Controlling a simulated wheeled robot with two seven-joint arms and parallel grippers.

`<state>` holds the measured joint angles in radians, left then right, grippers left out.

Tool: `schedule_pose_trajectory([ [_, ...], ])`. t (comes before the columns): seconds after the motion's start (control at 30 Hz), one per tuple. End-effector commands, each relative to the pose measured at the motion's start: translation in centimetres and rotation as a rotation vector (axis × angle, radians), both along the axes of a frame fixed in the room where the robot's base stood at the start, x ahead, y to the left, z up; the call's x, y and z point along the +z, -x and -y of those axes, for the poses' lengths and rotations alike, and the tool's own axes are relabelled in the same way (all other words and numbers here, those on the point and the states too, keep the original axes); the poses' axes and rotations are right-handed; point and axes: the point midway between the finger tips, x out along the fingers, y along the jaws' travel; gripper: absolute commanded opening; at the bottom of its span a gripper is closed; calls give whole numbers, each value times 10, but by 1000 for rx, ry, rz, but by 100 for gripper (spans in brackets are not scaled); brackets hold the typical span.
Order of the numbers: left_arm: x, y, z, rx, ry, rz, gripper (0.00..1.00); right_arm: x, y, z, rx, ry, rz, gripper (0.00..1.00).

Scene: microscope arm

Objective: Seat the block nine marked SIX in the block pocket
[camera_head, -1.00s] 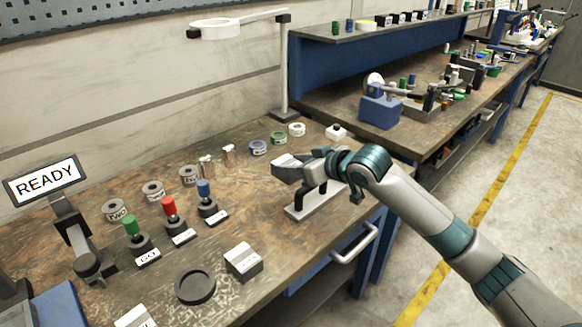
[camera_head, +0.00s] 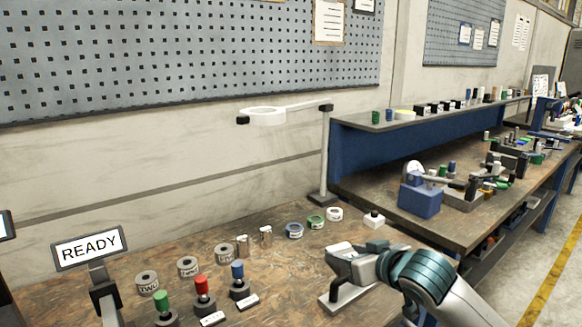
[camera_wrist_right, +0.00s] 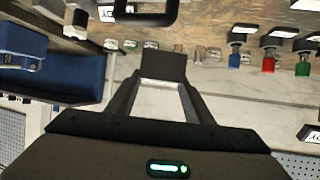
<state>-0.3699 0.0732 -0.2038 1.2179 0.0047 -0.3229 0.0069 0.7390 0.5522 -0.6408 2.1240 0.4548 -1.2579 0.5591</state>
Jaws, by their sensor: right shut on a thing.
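My right gripper (camera_head: 342,258) hangs above the bench near a pale base plate with a dark upright handle (camera_head: 337,291). In the right wrist view its two fingers are closed on a dark block (camera_wrist_right: 163,66). No marking can be read on the block, so I cannot tell whether it is the one marked SIX. In the head view the fingers largely hide it. I cannot make out the block pocket in the current views. My left gripper is not in view.
Green, red and blue knobs (camera_head: 201,287) stand at the front left beside a READY display (camera_head: 89,246). Several labelled rings (camera_head: 188,266) lie behind them. A ring-headed lamp stand (camera_head: 324,155) rises at the back. A blue-based device (camera_head: 420,199) stands on the bench to the right.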

Motion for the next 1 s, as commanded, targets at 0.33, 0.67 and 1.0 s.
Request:
schedule_pose_trajectory([
  [0.33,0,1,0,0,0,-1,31,44,49,48,-269,-3,12,0],
  [0.67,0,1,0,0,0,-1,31,58,73,70,-392,-2,8,0],
  [1.0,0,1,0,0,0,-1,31,59,74,72,-401,-3,7,0],
])
